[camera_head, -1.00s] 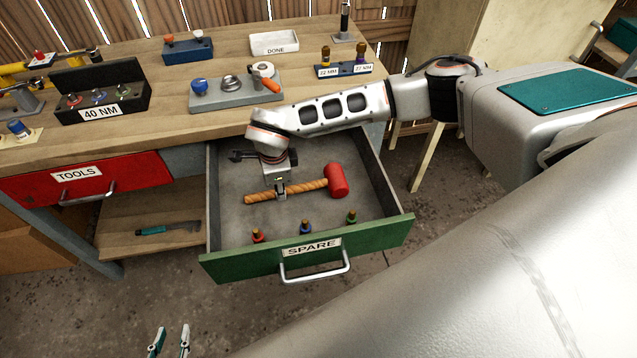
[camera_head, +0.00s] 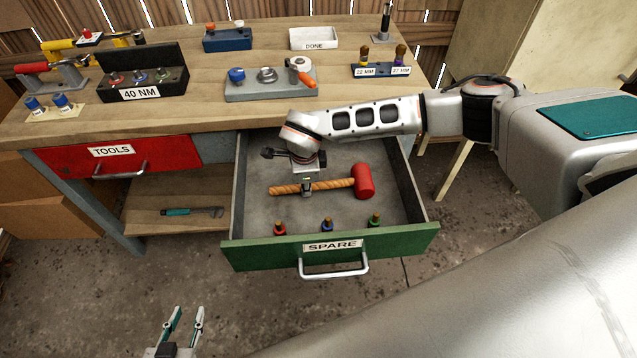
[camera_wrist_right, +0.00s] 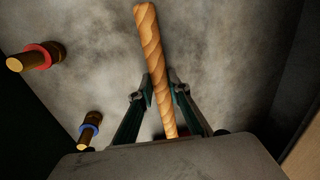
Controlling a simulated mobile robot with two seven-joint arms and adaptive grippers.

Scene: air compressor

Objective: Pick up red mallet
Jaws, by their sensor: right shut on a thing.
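The red mallet lies across the open green SPARE drawer (camera_head: 250,249), its red head (camera_head: 364,181) to the right and its wooden handle (camera_head: 284,189) to the left. My right gripper (camera_head: 307,187) points down into the drawer and is shut on the handle. In the right wrist view, the spiral-grained handle (camera_wrist_right: 151,45) runs between the two fingers of this gripper (camera_wrist_right: 163,90). I cannot tell whether the mallet touches the drawer floor. My left gripper (camera_head: 187,322) is open and empty over the floor at the bottom of the head view.
Small pieces with red (camera_head: 280,228), blue (camera_head: 327,225) and green (camera_head: 375,220) collars stand along the drawer's front. The shut red TOOLS drawer (camera_head: 70,157) is to the left. The workbench above holds a 40 NM holder (camera_head: 143,94) and a grey tray (camera_head: 245,92).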

